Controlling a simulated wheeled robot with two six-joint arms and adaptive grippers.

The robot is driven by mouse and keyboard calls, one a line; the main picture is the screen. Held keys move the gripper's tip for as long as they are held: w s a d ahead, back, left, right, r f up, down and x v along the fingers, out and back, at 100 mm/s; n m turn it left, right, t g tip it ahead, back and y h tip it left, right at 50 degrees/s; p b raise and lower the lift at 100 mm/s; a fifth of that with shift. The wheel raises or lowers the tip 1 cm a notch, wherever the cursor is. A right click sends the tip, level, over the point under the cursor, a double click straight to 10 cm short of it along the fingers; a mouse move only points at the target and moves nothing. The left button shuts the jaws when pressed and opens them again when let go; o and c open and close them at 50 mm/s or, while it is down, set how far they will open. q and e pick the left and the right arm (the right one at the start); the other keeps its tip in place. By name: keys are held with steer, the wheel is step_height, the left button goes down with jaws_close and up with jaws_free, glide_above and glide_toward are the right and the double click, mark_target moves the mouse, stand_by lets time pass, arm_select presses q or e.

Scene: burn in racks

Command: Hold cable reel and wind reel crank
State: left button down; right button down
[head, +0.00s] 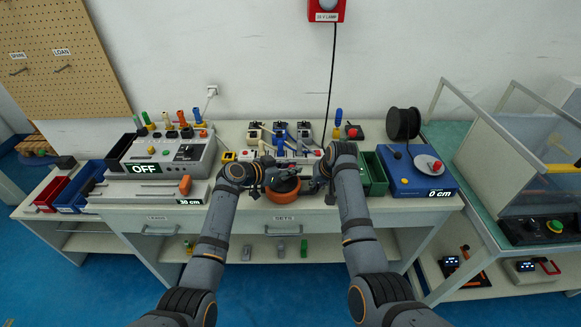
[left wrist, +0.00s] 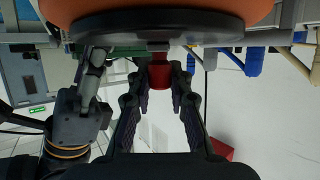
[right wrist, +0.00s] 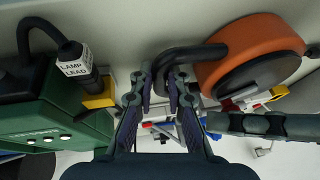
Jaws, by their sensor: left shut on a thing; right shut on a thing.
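The cable reel (head: 287,197), orange with a black rim, is at the front edge of the bench between my arms. In the left wrist view its orange drum (left wrist: 150,10) fills the top. My left gripper (head: 262,184) is shut on a small red knob (left wrist: 160,76) under the reel's black disc. My right gripper (head: 320,180) is on the other side. In the right wrist view it is shut on the bent black handle (right wrist: 200,51), beside the orange drum (right wrist: 250,47). My grippers partly hide the reel in the head view.
A green box (right wrist: 52,125) with a plug marked LAMP LEAD (right wrist: 75,62) stands close to my right gripper. A blue unit (head: 417,180) reading 0 cm is at the right. A grey unit (head: 165,155) reading OFF is at the left. Several tools line the bench's back.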

arm_select(q)
steer(key=shift+f, duration=0.1)
steer(key=c, duration=1.2)
jaws_free()
steer(key=v, duration=1.2)
